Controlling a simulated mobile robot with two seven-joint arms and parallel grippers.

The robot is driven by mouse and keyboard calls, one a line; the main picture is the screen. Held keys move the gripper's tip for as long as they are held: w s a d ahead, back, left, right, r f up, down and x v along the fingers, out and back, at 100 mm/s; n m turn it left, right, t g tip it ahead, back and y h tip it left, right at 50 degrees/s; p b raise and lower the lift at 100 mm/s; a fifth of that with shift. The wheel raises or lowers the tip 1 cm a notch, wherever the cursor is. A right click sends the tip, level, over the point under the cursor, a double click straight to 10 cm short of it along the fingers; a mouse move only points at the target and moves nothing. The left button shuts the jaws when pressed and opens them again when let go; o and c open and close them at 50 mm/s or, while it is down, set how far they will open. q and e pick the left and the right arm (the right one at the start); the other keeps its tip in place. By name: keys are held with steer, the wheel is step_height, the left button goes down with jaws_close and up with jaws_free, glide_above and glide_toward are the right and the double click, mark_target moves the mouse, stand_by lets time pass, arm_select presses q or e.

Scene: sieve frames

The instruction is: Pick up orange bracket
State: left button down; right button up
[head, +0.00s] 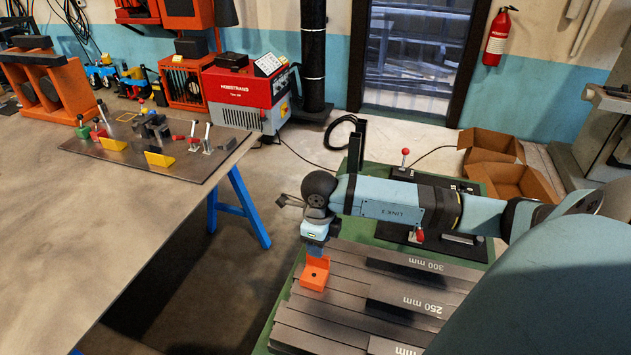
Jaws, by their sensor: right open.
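The orange bracket (314,279) stands near the left end of the stacked grey steel bars, with a flat foot toward me and an upright part behind. My right gripper (315,250) points down directly at the top of the bracket's upright part. Its jaws are open, but the fingers are small and dark here. I cannot tell whether the bracket's upper edge is between them or just below them. My left gripper is not in view.
Grey bars marked 300 mm (410,260) and 250 mm (408,300) lie right of the bracket. A black plate with red-knobbed clamps (420,178) is behind my right arm. Left, a large table (75,235) carries a fixture plate (205,167) with toggle clamps. Cardboard boxes (525,183) stand back right.

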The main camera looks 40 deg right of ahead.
mark_target(315, 271)
step_height(315, 271, down, 5)
steer(key=shift+f+p, duration=0.2)
steer(key=shift+p, duration=0.65)
steer(key=shift+c, duration=1.3)
steer(key=shift+w, duration=0.1)
jaws_close()
